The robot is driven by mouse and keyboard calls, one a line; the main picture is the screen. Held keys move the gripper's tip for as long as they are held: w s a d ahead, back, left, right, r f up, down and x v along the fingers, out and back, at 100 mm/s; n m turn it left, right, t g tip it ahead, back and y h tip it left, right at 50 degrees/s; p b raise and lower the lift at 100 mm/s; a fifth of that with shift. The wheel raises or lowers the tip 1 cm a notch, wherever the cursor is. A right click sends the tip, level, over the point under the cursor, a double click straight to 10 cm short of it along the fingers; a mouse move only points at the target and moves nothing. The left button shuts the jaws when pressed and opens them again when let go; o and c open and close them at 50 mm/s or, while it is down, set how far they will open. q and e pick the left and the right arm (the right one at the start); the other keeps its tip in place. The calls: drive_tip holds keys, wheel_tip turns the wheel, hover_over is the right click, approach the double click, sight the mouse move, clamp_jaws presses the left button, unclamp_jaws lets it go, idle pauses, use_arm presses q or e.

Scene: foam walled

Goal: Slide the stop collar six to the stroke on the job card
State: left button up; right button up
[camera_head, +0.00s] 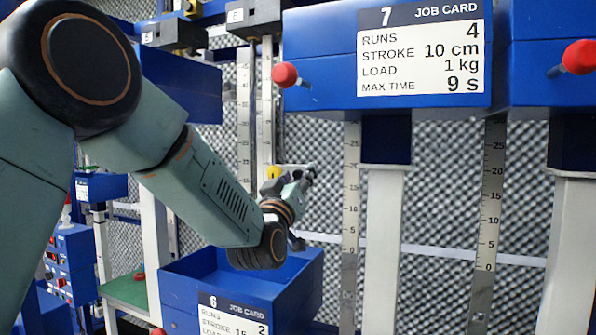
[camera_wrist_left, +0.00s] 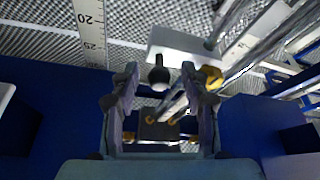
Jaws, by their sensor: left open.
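My left gripper (camera_head: 300,180) reaches in front of the blue machine marked 6, close to a metal rod and a small yellow part (camera_head: 273,173). In the left wrist view my left gripper (camera_wrist_left: 160,98) is open, its two fingers apart. I cannot see contact. Job card 6 (camera_head: 233,315) is partly cut off and reads runs 2, stroke starting 15. My arm hides much of the rig.
Job card 7 (camera_head: 420,50) on a blue housing reads stroke 10 cm. Red knobs (camera_head: 285,75) stick out nearby. Scale rulers (camera_head: 350,190) and pale posts (camera_head: 388,240) stand at right. A blue open bin (camera_head: 290,290) is below my gripper. Foam walls lie behind.

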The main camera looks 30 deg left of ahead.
use_arm(q)
drive_tip(key=shift+w+d+r, duration=0.1)
drive_tip(key=shift+w+d, duration=0.05)
drive_tip(key=shift+w, duration=0.4)
drive_tip(key=shift+s+a+r, duration=0.2)
drive_tip(key=shift+s+a, duration=0.1)
drive_tip(key=shift+s, duration=0.15)
drive_tip(key=shift+c, duration=1)
drive_tip(key=shift+w+d+f, duration=0.1)
drive_tip(key=shift+w+f, duration=0.1)
drive_tip(key=shift+w, duration=0.15)
drive_tip(key=shift+c, duration=1.4)
drive_tip(key=shift+s+r, duration=0.1)
clamp_jaws()
